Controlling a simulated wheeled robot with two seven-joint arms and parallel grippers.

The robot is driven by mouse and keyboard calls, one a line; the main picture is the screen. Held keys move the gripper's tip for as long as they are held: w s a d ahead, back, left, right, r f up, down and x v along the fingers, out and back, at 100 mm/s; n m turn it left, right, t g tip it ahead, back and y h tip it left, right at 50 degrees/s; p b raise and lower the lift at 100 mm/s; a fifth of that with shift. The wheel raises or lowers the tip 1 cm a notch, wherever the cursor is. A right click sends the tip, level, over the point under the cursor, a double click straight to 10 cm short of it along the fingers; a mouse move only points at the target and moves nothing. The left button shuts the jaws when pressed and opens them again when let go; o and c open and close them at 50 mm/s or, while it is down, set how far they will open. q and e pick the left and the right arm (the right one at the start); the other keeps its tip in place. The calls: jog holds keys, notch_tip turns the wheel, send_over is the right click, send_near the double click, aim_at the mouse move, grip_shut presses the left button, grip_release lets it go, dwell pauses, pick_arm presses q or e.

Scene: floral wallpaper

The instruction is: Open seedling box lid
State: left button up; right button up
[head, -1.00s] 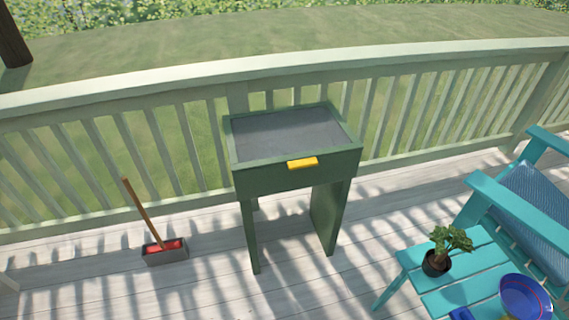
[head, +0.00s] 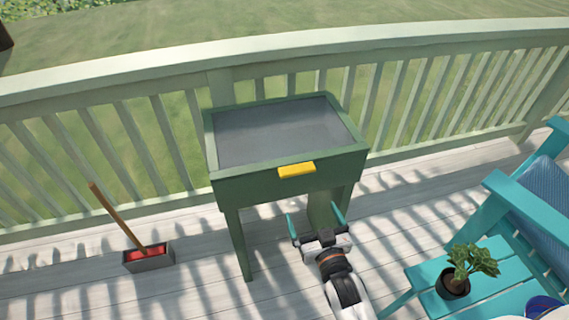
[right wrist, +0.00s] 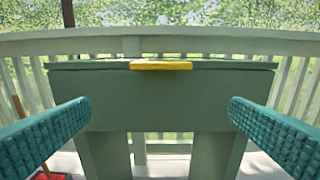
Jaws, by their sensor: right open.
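The green seedling box (head: 240,190) stands on legs against the railing. Its lid, a grey panel in a green frame (head: 280,128), lies closed on top. A yellow handle (head: 296,170) sits at the lid's front edge; it also shows in the right wrist view (right wrist: 160,65), high and centred between the fingers. My right gripper (head: 315,226) is open and empty, in front of the box and below the handle in the head view. Its teal fingers frame the box front in the right wrist view (right wrist: 160,130), apart from it. My left gripper is not in view.
A red-and-grey box with a wooden handle (head: 148,257) stands on the deck at left. At right are a teal table (head: 425,275) with a potted plant (head: 470,268) and a teal chair (head: 525,190). A pale railing (head: 150,80) runs behind the box.

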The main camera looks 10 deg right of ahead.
notch_tip(320, 180, up, 2)
send_near(299, 173)
jog(key=w, duration=0.2)
jog(key=shift+t, duration=0.3)
jog(key=w, duration=0.6)
jog(key=shift+w+a+f, duration=0.25)
jog(key=shift+a+f, duration=0.05)
jog(key=shift+f, duration=0.05)
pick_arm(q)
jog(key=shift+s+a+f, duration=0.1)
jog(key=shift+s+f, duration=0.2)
pick_arm(e)
jog(key=shift+w, duration=0.75)
jog(key=shift+c, duration=0.3)
